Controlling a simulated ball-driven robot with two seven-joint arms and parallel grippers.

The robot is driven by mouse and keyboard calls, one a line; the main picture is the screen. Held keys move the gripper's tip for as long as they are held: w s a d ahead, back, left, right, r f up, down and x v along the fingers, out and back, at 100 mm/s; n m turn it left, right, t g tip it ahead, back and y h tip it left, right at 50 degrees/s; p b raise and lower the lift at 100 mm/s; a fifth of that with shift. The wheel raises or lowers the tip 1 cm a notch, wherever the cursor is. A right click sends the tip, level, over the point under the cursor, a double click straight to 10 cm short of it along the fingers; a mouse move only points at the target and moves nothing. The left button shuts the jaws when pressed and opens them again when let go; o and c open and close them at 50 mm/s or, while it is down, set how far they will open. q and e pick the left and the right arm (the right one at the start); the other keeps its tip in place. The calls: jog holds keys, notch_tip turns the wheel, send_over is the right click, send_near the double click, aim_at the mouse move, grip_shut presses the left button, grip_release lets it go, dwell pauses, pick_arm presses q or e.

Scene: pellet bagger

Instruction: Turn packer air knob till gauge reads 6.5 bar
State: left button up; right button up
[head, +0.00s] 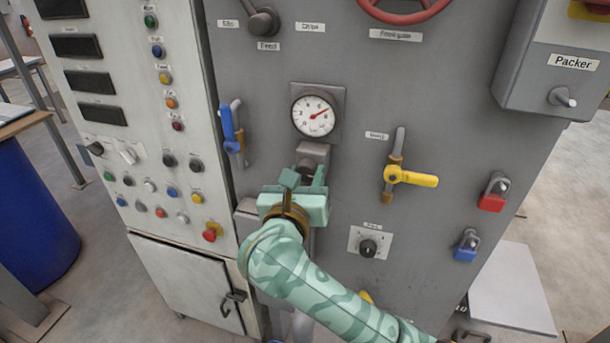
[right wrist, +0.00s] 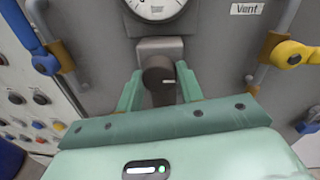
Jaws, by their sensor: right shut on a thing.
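The round white gauge (head: 314,116) with a red needle sits on a grey plate on the machine front. Its needle points up and right; the numbers are too small to read surely. Its lower edge shows in the right wrist view (right wrist: 156,8). Below it is a grey regulator block (head: 314,152) with a dark round air knob (right wrist: 158,76), which bears a pale mark pointing right. My right gripper (head: 303,180) is shut on this knob, one finger on each side; in the head view it mostly hides the knob. My left gripper is not in view.
A blue-handled valve (head: 231,130) is left of the gauge, and a yellow-handled valve (head: 412,177) is to the right. A small dark selector knob (head: 368,247) sits lower right. A button panel (head: 150,130) stands at left. A grey box labelled Packer (head: 560,65) juts out at upper right.

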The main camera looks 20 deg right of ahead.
jog(key=n+p, duration=0.2)
jog(key=p, duration=0.1)
jog(key=shift+r, duration=0.3)
jog(key=shift+f+n+p, duration=0.1)
jog(key=shift+n+p, duration=0.2)
jog(key=shift+n, duration=0.1)
jog(key=shift+f, duration=0.15)
jog(key=o, duration=1)
